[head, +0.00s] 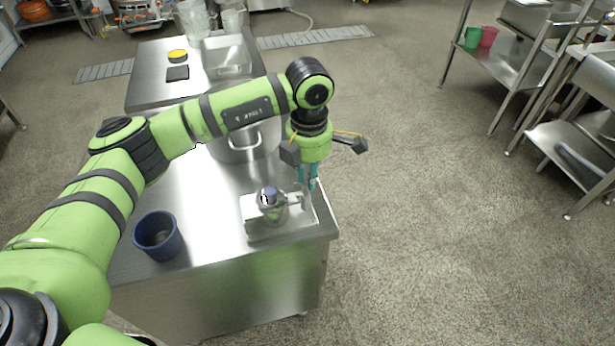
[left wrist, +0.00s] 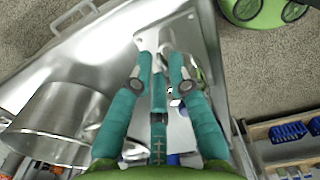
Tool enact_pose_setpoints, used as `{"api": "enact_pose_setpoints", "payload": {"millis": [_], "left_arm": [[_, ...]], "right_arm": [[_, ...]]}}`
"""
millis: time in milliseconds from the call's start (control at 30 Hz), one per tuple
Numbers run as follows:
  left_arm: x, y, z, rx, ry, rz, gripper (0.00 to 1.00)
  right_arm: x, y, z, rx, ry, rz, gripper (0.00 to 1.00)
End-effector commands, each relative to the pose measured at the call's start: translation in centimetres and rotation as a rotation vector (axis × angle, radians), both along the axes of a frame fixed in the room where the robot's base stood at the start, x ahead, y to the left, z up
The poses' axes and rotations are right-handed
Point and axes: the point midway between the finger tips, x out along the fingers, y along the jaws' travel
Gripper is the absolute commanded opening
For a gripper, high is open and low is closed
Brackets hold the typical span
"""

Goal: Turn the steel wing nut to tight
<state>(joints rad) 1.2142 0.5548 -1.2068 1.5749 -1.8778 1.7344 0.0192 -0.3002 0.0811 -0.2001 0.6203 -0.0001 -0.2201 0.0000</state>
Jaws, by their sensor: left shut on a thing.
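The colloid mill (head: 270,212) stands on its steel base plate (head: 250,228) at the front right corner of the steel table. It has a dark blue top. My left gripper (head: 309,186) points down at the mill's right side, close beside it. My right gripper is in neither view.
A blue bucket (head: 159,236) stands at the table's left front. A large steel pot (head: 243,146) stands behind the mill, partly behind my arm; it also shows in the left wrist view (left wrist: 60,115). The floor (head: 440,230) right of the table is clear.

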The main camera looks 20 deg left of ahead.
Motion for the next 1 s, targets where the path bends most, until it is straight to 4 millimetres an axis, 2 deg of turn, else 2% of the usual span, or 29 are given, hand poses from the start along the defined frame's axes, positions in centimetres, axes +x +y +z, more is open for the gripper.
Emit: {"api": "enact_pose_setpoints", "payload": {"millis": [600, 633, 667, 1000], "left_arm": [[-0.2, -0.41, -0.09, -0.008, 0.004, -0.049, 0.0], [-0.21, -0.41, -0.09, -0.008, 0.004, -0.049, 0.26], [-0.21, -0.41, -0.1, -0.008, 0.004, -0.049, 0.38], [-0.11, -0.18, 0.04, -0.003, 0.003, -0.044, 0.4]], "right_arm": [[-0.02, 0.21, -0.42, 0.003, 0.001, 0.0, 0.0], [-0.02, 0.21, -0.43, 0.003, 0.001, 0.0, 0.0], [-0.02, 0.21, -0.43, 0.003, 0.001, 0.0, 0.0], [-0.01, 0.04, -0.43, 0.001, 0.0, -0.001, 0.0]]}}
